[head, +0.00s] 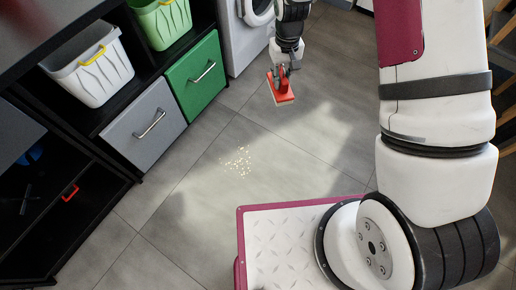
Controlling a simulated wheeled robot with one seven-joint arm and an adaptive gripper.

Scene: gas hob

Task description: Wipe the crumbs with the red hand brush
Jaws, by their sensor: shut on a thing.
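The crumbs (238,161) are a small scatter of pale yellow bits on the grey tiled floor, near the middle of the head view. The red hand brush (281,91) has a red body with a pale lower edge. My gripper (284,72) is shut on the brush at its upper part and points down. The brush is above and to the right of the crumbs in the picture, apart from them. I cannot tell whether it touches the floor. The gripper's fingers are small and partly hidden by the brush.
A black shelf unit (100,183) stands along the left, with a grey drawer (146,126), a green drawer (199,75), a white basket (92,70) and a green basket (163,22). A white appliance (240,45) stands behind. Wooden-framed furniture (503,45) is at the right edge. Floor around the crumbs is clear.

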